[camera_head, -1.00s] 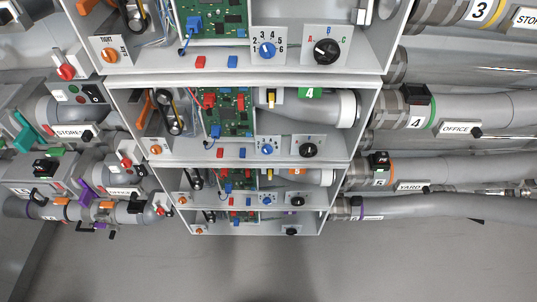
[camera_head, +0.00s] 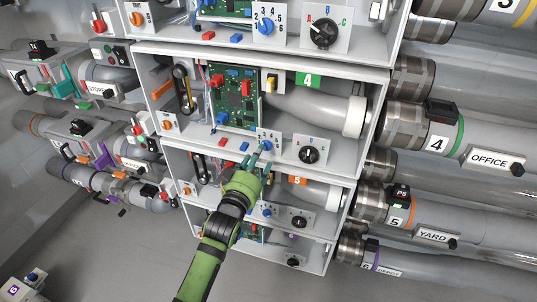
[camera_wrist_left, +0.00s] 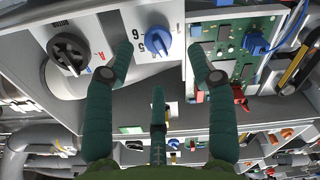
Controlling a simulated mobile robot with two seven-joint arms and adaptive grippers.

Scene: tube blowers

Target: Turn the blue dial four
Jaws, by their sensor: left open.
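The blue dial of box four (camera_head: 266,145) sits on a small white numbered plate, left of a black knob (camera_head: 309,155), below the green "4" label (camera_head: 309,79). My left gripper (camera_head: 259,157) has come up from below, its fingertips at the plate and partly covering it. In the left wrist view the blue dial (camera_wrist_left: 158,41) lies ahead between the spread green fingers of my open left gripper (camera_wrist_left: 161,55), with nothing held. The digits 5 and 6 show beside it. I cannot tell whether a finger touches the plate. My right gripper is not in view.
A green circuit board (camera_head: 236,96) with red and blue blocks fills the box left of the dial. A grey pipe (camera_head: 310,105) runs behind the plates. The box five (camera_head: 330,214) front lies just below. Pipes with labels line the right side.

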